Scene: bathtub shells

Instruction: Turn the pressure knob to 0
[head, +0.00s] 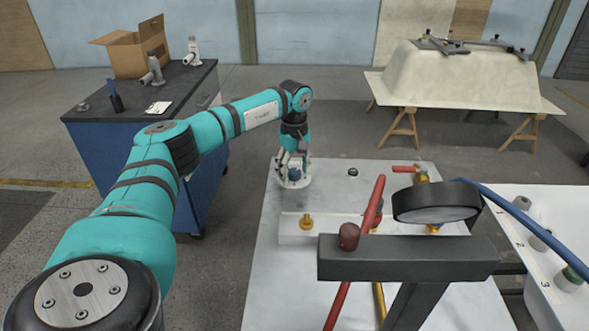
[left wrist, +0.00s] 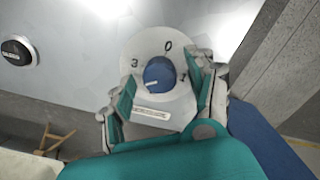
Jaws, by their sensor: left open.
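The pressure knob (left wrist: 160,75) is a blue knob on a round white dial (left wrist: 150,45). The marks 3, 0 and 1 show on the dial, with 0 at the top in the left wrist view. A white line on the knob's face lies toward the lower left, away from the 0. My left gripper (left wrist: 165,92) is open, with one finger on each side of the knob; I cannot tell whether they touch it. In the head view my left gripper (head: 293,164) is over the dial (head: 295,184) at the panel's far left. My right gripper is not in view.
A grey panel (head: 260,262) carries the dial, a small black round fitting (head: 352,172), brass fittings and a red-handled valve (head: 404,169). A gauge (head: 437,203) stands in front at the right. A blue workbench (head: 200,120) is at the left.

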